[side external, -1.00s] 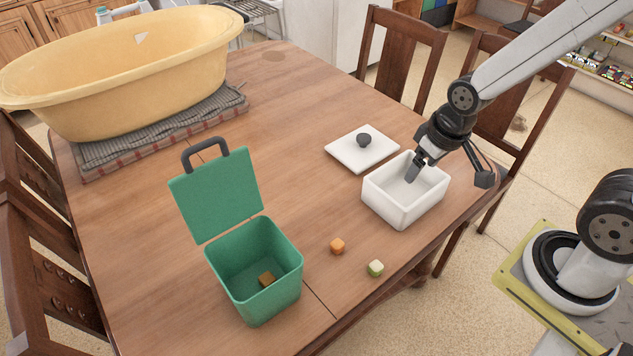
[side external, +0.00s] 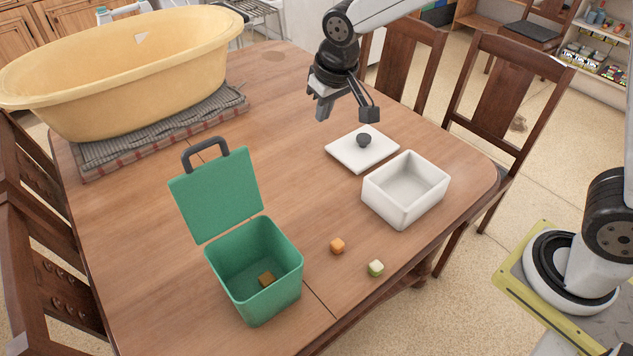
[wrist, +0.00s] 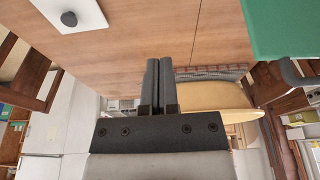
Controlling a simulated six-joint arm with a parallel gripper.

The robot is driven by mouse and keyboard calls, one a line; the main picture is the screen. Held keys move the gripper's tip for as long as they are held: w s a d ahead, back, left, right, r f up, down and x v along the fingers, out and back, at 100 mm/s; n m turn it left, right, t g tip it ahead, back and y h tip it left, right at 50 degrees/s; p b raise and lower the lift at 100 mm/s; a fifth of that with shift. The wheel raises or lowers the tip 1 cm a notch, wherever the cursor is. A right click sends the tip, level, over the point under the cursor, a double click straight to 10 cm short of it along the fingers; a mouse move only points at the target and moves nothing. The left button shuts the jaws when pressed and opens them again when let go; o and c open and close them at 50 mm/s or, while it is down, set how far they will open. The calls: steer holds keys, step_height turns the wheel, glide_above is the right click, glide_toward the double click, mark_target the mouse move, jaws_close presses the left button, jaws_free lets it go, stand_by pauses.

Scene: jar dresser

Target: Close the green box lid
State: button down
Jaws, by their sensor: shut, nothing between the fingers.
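The green box (side external: 254,270) stands on the table with its green lid (side external: 217,195) hinged up and open, tilted back. A dark handle (side external: 205,153) sits on the lid's top edge. My gripper (side external: 322,112) is shut and empty, in the air above the table behind the white lid, well apart from the green box. In the wrist view the two fingers (wrist: 158,82) are together, and part of the green lid (wrist: 283,28) shows at the upper right.
An open white box (side external: 405,190) and its white lid with a dark knob (side external: 362,149) are on the right. A yellow tub (side external: 125,70) stands on a folded cloth (side external: 160,130) at back left.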

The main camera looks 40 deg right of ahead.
steer(key=w+a+r, duration=0.3)
steer(key=a, duration=0.3)
steer(key=w+a+r, duration=0.3)
steer(key=a, duration=0.4)
steer(key=w+a+r+t, duration=0.1)
steer(key=w+a+r, duration=0.2)
steer(key=a, duration=0.4)
steer(key=shift+r+m, duration=0.3)
steer(key=shift+r, duration=0.05)
steer(key=shift+f, duration=0.1)
step_height(320, 180, down, 9)
steer(key=shift+s+f, duration=0.15)
steer(key=shift+s, duration=0.2)
steer(key=shift+s, duration=0.2)
steer(key=shift+s+t, duration=0.25)
steer(key=shift+t, duration=0.05)
